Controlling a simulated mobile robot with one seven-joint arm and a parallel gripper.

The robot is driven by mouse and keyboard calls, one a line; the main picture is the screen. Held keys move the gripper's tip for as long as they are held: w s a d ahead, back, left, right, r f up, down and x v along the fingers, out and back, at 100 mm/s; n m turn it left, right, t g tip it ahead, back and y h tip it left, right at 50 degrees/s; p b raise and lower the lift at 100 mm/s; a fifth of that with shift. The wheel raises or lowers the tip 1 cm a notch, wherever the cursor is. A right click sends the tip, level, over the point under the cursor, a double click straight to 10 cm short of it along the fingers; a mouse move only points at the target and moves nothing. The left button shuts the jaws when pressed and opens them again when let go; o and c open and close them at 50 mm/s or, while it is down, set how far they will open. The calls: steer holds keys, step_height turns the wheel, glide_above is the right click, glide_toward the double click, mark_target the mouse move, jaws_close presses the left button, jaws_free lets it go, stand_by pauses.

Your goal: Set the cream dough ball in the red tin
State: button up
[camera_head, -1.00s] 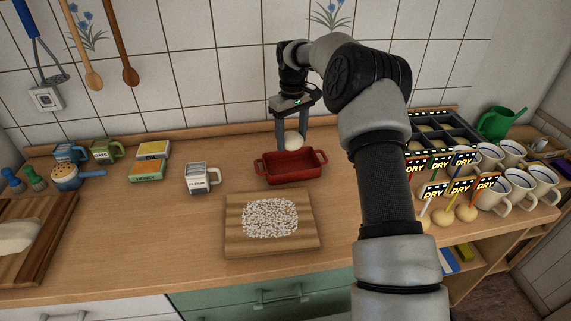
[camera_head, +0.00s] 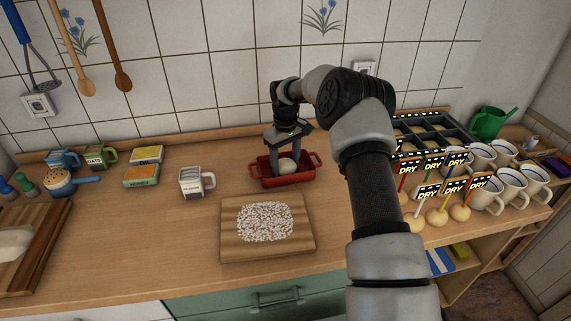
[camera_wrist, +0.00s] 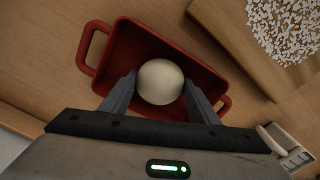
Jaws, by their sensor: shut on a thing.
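The cream dough ball (camera_head: 287,165) is between the two fingers of my gripper (camera_head: 285,160). My gripper is shut on it, with a finger on each side of the ball in the wrist view (camera_wrist: 160,82). The red tin (camera_head: 285,182) is a rectangular dish with a handle at each end, standing on the counter. The ball and fingertips are inside the tin's outline; the wrist view shows the tin (camera_wrist: 120,48) around and beneath the ball. I cannot tell whether the ball touches the tin's floor.
A wooden board (camera_head: 266,250) with white grains lies in front of the tin. A flour mug (camera_head: 192,182) stands to its left. Mugs (camera_head: 489,195), dough balls with DRY signs (camera_head: 460,212) and a black divided tray (camera_head: 455,131) are to the right. The tiled wall is close behind.

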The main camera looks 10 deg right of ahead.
steer(key=o, duration=1.3)
steer(key=shift+f, duration=0.1)
